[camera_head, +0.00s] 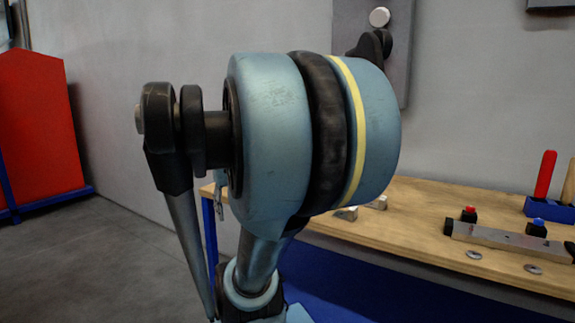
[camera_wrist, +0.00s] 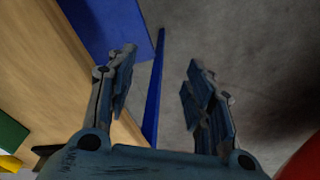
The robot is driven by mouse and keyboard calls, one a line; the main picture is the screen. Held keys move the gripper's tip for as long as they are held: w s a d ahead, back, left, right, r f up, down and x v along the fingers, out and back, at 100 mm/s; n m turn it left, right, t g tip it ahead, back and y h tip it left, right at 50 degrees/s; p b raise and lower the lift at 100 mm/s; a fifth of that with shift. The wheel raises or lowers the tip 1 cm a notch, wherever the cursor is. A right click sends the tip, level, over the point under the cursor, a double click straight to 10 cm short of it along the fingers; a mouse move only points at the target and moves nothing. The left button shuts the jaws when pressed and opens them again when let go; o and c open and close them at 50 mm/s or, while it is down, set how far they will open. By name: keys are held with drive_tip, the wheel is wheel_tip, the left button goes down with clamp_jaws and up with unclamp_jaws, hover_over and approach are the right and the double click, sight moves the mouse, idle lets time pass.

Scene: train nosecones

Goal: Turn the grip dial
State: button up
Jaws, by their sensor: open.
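No part is clearly marked as the grip dial. A grey wall panel (camera_head: 400,75) at the top right of the head view carries a pale round knob (camera_head: 380,17). A dark fitting (camera_head: 374,46) shows just below that knob, partly hidden behind my arm, and I cannot tell what it is. My gripper (camera_wrist: 160,75) shows in the wrist view with its two fingers spread apart. Nothing is between them, and grey floor and a blue bench leg lie beyond. In the head view my own arm fills the middle and hides part of the panel and bench.
A wooden bench (camera_head: 415,210) stands at the right. On it lie a metal bar (camera_head: 500,238) with red and blue knobs, metal rings (camera_head: 533,268) and a blue tool holder (camera_head: 548,209). A red panel (camera_head: 38,125) stands at the left. Open floor (camera_head: 80,255) lies between.

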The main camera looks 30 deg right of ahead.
drive_tip(key=w+d+r, duration=1.2)
drive_tip(key=d+r, duration=0.1)
drive_tip(key=r, duration=0.3)
drive_tip(key=w+d+r+g, duration=0.1)
drive_tip(key=w+d+r, duration=0.25)
drive_tip(key=d, duration=0.45)
drive_tip(key=w+d+r+g, duration=0.1)
drive_tip(key=w+d+r, duration=0.25)
drive_tip(key=d, duration=0.45)
drive_tip(key=f, duration=1.6)
drive_tip(key=shift+s+d+f, duration=0.15)
drive_tip(key=shift+s+f, duration=0.1)
drive_tip(key=shift+f, duration=0.05)
drive_tip(key=shift+c, duration=0.3)
drive_tip(key=shift+m, duration=0.3)
drive_tip(key=c, duration=1)
